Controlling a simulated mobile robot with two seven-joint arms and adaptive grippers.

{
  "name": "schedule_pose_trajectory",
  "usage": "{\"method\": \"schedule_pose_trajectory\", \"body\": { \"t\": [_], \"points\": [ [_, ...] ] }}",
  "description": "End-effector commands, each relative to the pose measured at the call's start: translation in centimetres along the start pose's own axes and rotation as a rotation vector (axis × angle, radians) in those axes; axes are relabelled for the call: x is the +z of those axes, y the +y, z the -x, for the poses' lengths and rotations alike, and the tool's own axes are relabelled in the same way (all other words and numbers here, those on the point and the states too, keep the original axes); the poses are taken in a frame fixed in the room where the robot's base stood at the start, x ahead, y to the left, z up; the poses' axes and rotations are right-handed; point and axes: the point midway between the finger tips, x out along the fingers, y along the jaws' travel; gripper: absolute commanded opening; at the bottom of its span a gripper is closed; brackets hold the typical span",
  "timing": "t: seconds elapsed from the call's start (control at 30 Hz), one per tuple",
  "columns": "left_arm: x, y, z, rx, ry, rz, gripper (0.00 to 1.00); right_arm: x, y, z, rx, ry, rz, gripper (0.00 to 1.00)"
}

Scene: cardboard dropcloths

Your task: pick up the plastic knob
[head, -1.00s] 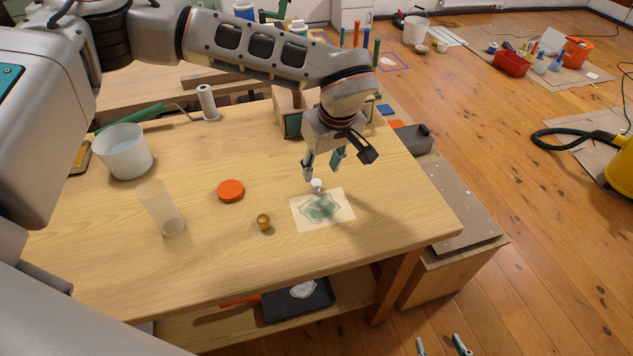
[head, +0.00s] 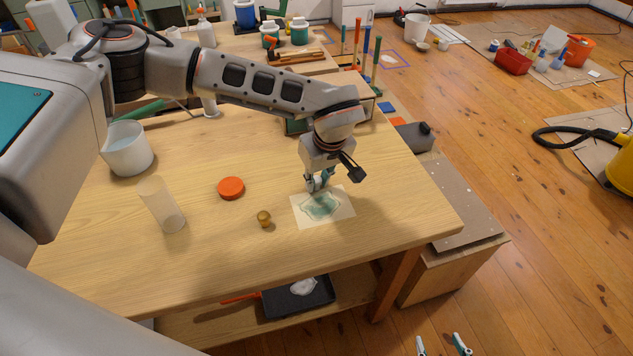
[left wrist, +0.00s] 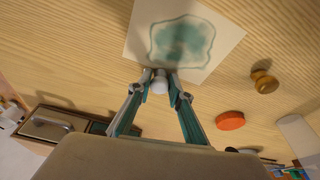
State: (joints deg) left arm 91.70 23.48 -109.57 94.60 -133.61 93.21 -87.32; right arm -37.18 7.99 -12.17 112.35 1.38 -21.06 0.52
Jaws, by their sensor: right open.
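The white plastic knob (left wrist: 160,82) shows in the left wrist view beside the edge of the stained paper, between my left fingertips. My left gripper (left wrist: 161,76) is drawn in with a finger against each side of the knob, low at the tabletop. In the head view my left gripper (head: 319,184) stands at the paper's back edge and mostly hides the knob. My right gripper (head: 440,345) is open and empty at the bottom edge of the head view, away from the table.
Paper with a green stain (head: 322,206) lies on the wooden table (head: 230,265). Nearby are a brass-coloured knob (head: 264,218), an orange lid (head: 231,188), a clear cup (head: 163,205) and a white bucket (head: 127,148). The table's front strip is clear.

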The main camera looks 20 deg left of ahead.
Motion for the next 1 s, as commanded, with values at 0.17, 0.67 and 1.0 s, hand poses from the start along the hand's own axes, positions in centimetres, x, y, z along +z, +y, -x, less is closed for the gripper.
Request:
{"method": "schedule_pose_trajectory", "body": {
  "t": [0.17,0.67,1.0],
  "points": [
    [0.0,0.0,0.0,0.000,0.000,0.000,0.04,0.0,0.0,0.0,0.000,0.000,0.000,0.52],
    [-0.7,0.1,2.2,0.002,0.002,0.001,0.04,-0.2,0.0,0.1,0.000,0.002,0.000,0.52],
    [-2.9,0.1,10.2,0.005,0.005,0.002,0.04,-0.8,0.1,0.3,0.001,0.006,0.001,0.52]
  ]
}}
